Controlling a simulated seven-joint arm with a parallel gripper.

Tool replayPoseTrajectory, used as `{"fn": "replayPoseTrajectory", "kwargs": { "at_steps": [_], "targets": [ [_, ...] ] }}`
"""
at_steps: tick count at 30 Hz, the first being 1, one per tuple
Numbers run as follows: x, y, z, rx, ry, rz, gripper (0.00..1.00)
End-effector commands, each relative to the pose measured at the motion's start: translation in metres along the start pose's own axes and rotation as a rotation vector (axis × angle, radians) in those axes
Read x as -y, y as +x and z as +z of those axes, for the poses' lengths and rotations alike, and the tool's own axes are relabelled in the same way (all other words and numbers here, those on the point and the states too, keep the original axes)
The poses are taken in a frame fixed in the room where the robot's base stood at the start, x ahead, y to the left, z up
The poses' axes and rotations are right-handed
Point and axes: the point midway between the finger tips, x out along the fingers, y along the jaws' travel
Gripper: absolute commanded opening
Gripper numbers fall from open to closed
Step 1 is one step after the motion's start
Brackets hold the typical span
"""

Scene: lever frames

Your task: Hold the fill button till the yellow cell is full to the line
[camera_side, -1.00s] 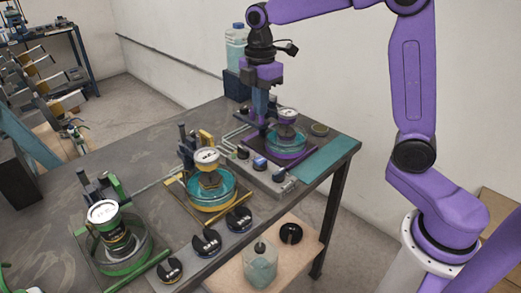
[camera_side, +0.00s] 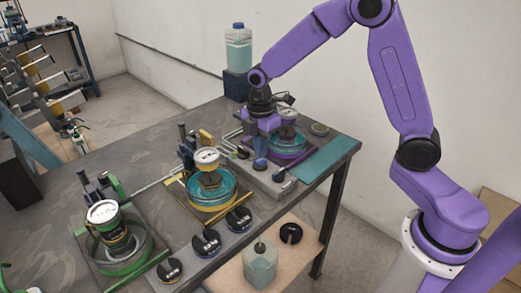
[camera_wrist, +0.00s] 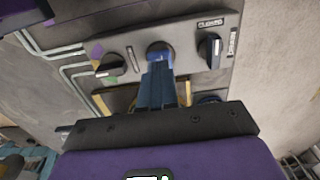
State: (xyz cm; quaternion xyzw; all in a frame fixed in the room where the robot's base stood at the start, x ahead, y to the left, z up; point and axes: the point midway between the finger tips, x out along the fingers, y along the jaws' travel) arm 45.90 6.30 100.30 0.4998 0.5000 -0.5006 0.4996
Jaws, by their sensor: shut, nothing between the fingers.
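The yellow cell (camera_side: 228,199) is a round clear vessel on a yellow-edged base, with teal liquid in it and a white-faced gauge above. Its fill line is too small to make out. A panel (camera_wrist: 185,30) with a round blue button (camera_wrist: 158,49) lies under my gripper. My gripper (camera_wrist: 157,66) is shut and empty, with its blue fingers pointing at the button. The fingertips overlap the button's near edge in the wrist view; I cannot tell whether they touch it. In the side view my gripper (camera_side: 260,160) is low over the panel and mostly hides the button.
Black knobs flank the button, one left (camera_wrist: 110,65) and one right (camera_wrist: 213,50). A purple cell (camera_side: 300,152) stands close beside my gripper. A green cell (camera_side: 145,257) is at the front left. Several black dials (camera_side: 206,243) line the table's front edge. A bottle (camera_side: 239,50) stands behind.

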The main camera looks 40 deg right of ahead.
Motion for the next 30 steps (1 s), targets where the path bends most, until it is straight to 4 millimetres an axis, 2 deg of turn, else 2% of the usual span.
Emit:
{"fn": "replayPoseTrajectory", "kwargs": {
  "at_steps": [5, 16, 24, 30],
  "targets": [
    [0.000, 0.011, 0.000, 0.000, 0.000, 0.000, 0.00],
    [0.000, 0.012, 0.000, 0.000, -0.001, 0.001, 0.00],
    [0.001, 0.038, 0.000, 0.001, -0.001, -0.003, 0.00],
    [0.002, 0.039, 0.000, 0.002, -0.002, -0.004, 0.00]
  ]
}}
